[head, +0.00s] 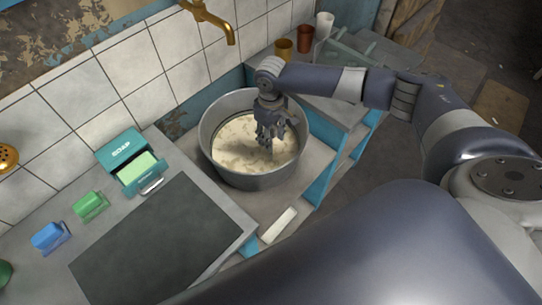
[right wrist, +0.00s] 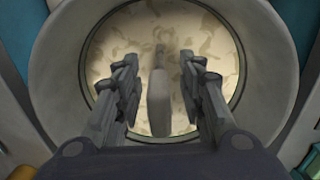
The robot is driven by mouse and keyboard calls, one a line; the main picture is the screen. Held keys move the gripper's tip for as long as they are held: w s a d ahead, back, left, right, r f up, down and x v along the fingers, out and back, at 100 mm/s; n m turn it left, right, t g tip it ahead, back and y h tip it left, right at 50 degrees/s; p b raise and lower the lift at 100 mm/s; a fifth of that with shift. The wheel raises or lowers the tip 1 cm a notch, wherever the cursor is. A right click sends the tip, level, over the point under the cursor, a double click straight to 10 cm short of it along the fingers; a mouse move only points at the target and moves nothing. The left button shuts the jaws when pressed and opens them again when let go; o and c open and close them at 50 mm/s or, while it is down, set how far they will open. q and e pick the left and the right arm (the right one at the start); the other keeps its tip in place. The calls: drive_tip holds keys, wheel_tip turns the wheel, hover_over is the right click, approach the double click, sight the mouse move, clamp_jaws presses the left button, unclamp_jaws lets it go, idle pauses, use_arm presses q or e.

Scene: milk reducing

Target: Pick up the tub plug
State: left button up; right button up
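The round metal tub (head: 205,140) holds a pale, mottled milky content (head: 228,142). My right gripper (head: 271,140) reaches down into the tub from above. In the right wrist view its two fingers (right wrist: 160,98) stand apart. A pale grey upright piece (right wrist: 159,100), which looks like the tub plug, stands between the fingers with a gap on both sides. Its lower end is hidden in the milky content or by perspective. In the head view the piece shows only as a pale sliver beside the fingers. My left gripper is not in view.
A brass tap (head: 212,20) hangs above the tub's back. Cups (head: 304,38) stand behind. A white bar (head: 279,224) lies in front.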

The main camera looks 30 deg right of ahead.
drive_tip(key=shift+f, duration=0.3)
clamp_jaws()
